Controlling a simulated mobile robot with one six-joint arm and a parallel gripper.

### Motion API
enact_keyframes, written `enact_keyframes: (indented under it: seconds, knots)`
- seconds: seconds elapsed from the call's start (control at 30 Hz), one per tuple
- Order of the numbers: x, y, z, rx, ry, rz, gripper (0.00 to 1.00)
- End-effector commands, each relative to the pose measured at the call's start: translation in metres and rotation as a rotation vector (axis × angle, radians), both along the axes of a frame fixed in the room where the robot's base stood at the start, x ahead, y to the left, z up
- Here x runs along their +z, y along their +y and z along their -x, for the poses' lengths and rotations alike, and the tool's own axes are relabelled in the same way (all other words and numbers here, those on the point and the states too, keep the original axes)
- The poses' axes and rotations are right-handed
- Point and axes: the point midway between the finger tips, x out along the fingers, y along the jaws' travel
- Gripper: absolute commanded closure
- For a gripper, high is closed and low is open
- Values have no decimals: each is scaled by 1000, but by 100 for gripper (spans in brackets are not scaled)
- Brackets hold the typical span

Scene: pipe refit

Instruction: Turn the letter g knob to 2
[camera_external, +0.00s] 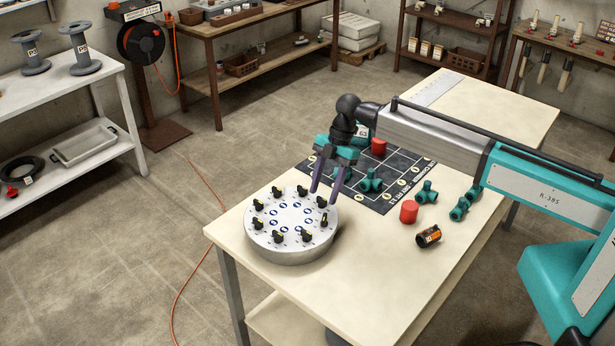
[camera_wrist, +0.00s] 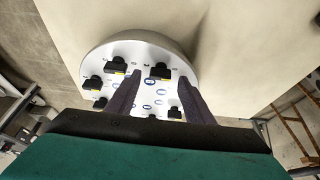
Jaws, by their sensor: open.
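A round white-and-grey dial panel (camera_external: 291,250) stands on the near left part of the table. Several black knobs with yellow marks ring its top, among them a front knob (camera_external: 307,236) and a right-hand knob (camera_external: 322,201). Blue letter labels sit inside the ring, too small to read, so I cannot tell which knob is g. My gripper (camera_external: 323,199) is open, pointing down at the panel's right side, its purple fingers near the right-hand knobs. In the wrist view my gripper (camera_wrist: 161,82) has its fingers apart over the panel (camera_wrist: 118,45), with a black knob (camera_wrist: 160,70) between the tips; contact is unclear.
On the table (camera_external: 375,275) are a black grid mat (camera_external: 400,163), teal pipe fittings (camera_external: 427,193), red cylinders (camera_external: 409,212) and a black-and-orange can (camera_external: 428,236). The table's front area beside the panel is bare. Shelves stand well away behind.

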Motion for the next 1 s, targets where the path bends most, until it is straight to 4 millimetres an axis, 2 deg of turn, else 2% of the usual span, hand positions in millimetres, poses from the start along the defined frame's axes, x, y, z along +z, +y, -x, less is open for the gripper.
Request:
enact_keyframes:
  seconds: [0.2,0.57,0.8,1.0]
  knots:
    - [-12,4,4,1,0,0,52]
    - [-14,4,5,0,0,0,52]
    - [-14,4,4,0,1,1,93]
    - [-14,4,5,-6,0,0,94]
